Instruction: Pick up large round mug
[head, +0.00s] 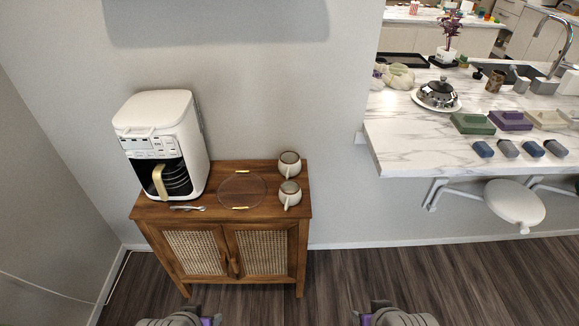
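Two round cream mugs with dark rims stand upright on the right side of the wooden cane cabinet (222,214). The back mug (289,166) is near the wall, and the front mug (290,195) has its handle toward the front. They look similar in size, and I cannot tell which is the large one. My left gripper (207,321) and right gripper (366,319) show only partly at the bottom edge, in front of the cabinet and apart from the mugs. Their fingertips are too cut off to tell open from shut.
A white coffee maker (165,140) stands at the cabinet's left. A clear round tray (242,190) with gold handles lies beside the mugs, and a metal utensil (187,208) lies at the front. A marble counter (420,140) stands at right. The floor in front is clear.

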